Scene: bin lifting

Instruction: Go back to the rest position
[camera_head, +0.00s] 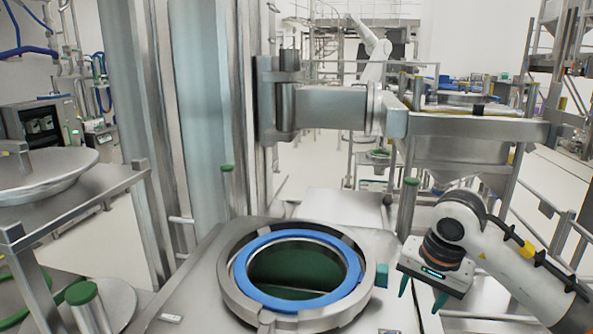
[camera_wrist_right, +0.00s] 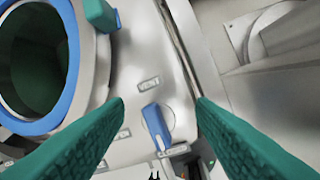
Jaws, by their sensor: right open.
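My right gripper (camera_head: 421,297) is at the right of the head view, pointing down, with its green fingers apart and nothing between them. It hangs to the right of a round steel port with a blue ring (camera_head: 250,290) and a dark green inside. In the right wrist view my right gripper (camera_wrist_right: 160,101) shows two spread green fingers. Between and beyond them is a blue and grey lever (camera_wrist_right: 157,127) on the steel top. The blue ring (camera_wrist_right: 68,90) shows at the left there. My left gripper is not in view.
A thick steel column (camera_head: 205,110) with a horizontal arm (camera_head: 330,107) stands behind the port. A green-capped post (camera_head: 408,205) rises behind my right gripper. Railings stand at the far right.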

